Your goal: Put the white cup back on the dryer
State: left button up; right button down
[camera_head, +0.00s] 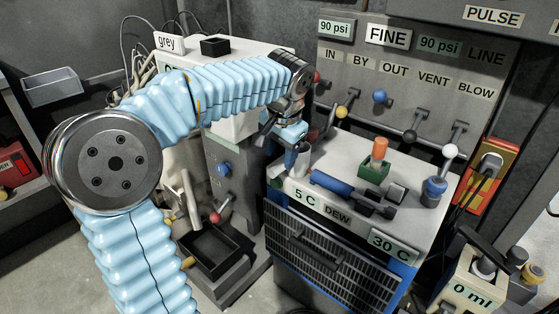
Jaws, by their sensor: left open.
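The dryer (420,212) is the white-topped unit with a dark front grille and the labels "5 C", "DEW" and "30 C". My left gripper (294,146) reaches in from the left and points down over the dryer's back left corner. Its jaws are open. A small pale cup-like piece (302,162), seemingly the white cup, shows upright right at the fingertips, at the dryer top. The fingers partly hide it, and I cannot tell whether they touch it. My right gripper is not in view.
Valve levers (380,97) project from the panel behind. A black open bin (208,248) stands lower left.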

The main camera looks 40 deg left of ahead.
pick_arm(q)
jog(key=p+v, duration=0.1)
jog(key=v, duration=0.7)
jog(key=shift+f, duration=0.15)
dwell(1.0)
